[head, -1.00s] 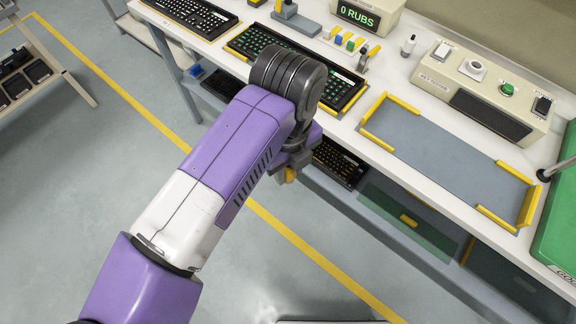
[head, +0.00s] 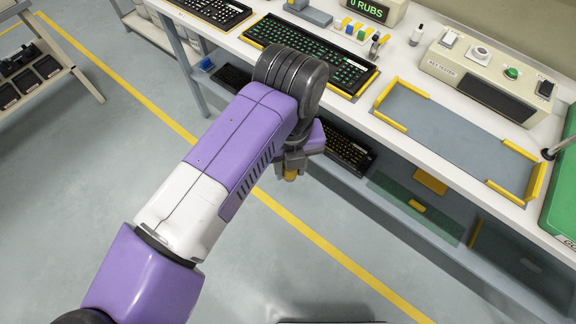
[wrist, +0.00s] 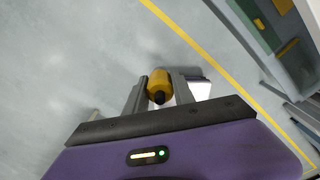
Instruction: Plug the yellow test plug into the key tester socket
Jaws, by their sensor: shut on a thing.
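My gripper (head: 291,170) hangs in front of the bench's front edge, over the floor. It is shut on the yellow test plug (head: 291,174). In the wrist view the yellow plug (wrist: 160,84), with a dark tip, sits between the two fingers of my gripper (wrist: 159,90). The beige key tester (head: 490,75) stands at the back right of the bench. It has a round white socket-like fitting (head: 479,53), a green button (head: 512,73) and a dark switch. The plug is well apart from the tester.
A grey tray with yellow corner rails (head: 450,130) lies before the tester. A green-lit keyboard (head: 310,58), small coloured blocks and a "0 RUBS" counter (head: 372,10) are to its left. Keyboards and bins fill the lower shelf. A green mat (head: 562,200) is at right.

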